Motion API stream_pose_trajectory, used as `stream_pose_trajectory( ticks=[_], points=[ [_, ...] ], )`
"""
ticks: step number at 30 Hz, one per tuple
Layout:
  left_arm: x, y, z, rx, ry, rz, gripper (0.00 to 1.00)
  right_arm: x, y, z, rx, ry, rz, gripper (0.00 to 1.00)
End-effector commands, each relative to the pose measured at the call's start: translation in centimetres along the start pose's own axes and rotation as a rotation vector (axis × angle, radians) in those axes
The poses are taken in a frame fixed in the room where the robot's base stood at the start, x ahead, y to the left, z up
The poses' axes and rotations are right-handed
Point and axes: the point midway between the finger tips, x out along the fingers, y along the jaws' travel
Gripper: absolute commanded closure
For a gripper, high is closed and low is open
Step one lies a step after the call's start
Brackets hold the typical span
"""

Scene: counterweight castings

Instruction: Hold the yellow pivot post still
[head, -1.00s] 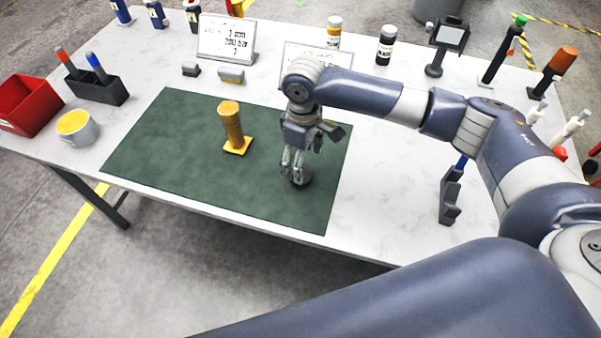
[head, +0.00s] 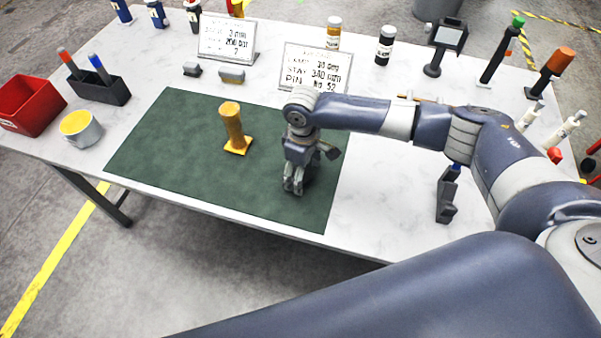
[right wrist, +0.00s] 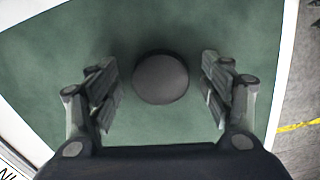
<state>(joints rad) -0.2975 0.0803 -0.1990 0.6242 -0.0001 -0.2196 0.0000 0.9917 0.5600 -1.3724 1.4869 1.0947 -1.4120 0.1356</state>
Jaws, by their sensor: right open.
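The yellow pivot post (head: 233,125) stands on its square yellow foot on the green mat (head: 175,150) in the head view, leaning slightly in the picture. My right gripper (head: 293,186) is to the right of the post and apart from it, pointing down at the mat. In the right wrist view my right gripper (right wrist: 160,92) is open, with a dark round disc (right wrist: 161,78) on the mat between and slightly ahead of its fingers. The fingers do not appear to touch the disc. The gripper hides the disc in the head view. My left gripper is not in view.
A dark bracket (head: 446,196) stands to the right. The mat's left part is clear.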

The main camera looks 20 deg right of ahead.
Motion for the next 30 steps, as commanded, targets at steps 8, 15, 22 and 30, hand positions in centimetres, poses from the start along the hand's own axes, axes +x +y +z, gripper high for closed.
stream_pose_trajectory(
  ticks=[8,15,22,30],
  points=[
    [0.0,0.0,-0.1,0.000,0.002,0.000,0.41,-0.1,0.0,0.0,0.000,0.000,0.000,0.42],
    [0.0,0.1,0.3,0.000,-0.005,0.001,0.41,-0.1,0.0,0.0,0.000,0.000,0.000,0.60],
    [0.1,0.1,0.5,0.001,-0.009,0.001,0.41,-0.1,0.0,0.0,0.000,0.000,0.000,0.60],
    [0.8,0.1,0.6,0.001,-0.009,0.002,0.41,-1.6,0.0,-0.1,-0.001,0.003,0.001,0.60]
  ],
)
